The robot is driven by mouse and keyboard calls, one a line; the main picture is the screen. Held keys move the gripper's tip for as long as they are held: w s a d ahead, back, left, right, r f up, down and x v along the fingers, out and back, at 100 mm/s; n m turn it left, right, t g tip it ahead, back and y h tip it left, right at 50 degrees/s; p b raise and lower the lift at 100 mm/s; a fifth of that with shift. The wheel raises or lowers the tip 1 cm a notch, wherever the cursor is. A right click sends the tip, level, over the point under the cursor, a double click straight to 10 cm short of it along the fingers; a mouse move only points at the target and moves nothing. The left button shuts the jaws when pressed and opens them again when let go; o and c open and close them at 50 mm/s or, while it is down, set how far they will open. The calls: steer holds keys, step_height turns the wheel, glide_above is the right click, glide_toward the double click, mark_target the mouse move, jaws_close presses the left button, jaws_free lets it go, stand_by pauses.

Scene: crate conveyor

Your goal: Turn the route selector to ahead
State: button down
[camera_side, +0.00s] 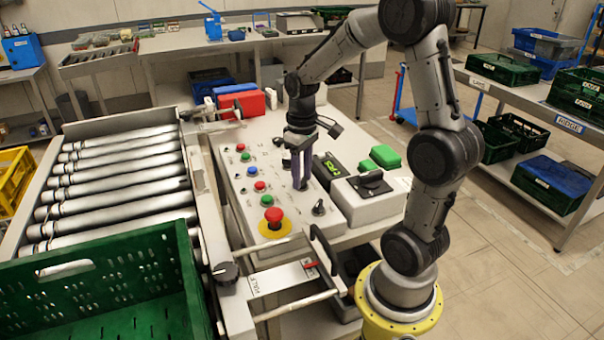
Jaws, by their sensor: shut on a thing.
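My gripper (300,180) points straight down over the light grey control panel (300,217). Its fingers are shut on a small dark knob at the panel surface, which I take to be the route selector. The fingers hide most of this knob, so its pointing direction cannot be told. Another black knob (318,208) stands on the panel just in front of the gripper, apart from it. The panel's small labels are too small to read.
A red mushroom button (274,216) and several red, green and blue buttons lie left of my gripper. A grey box with a black rotary handle (371,181) and a green block (385,156) stand to the right. A green crate (110,285) is at the front left by the roller conveyor (115,185).

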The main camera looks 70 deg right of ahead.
mark_target(302, 179)
steer(key=shift+r+n, duration=0.1)
steer(key=shift+n, duration=1)
steer(key=shift+c, duration=2.2)
jaws_free()
step_height(302, 179, up, 14)
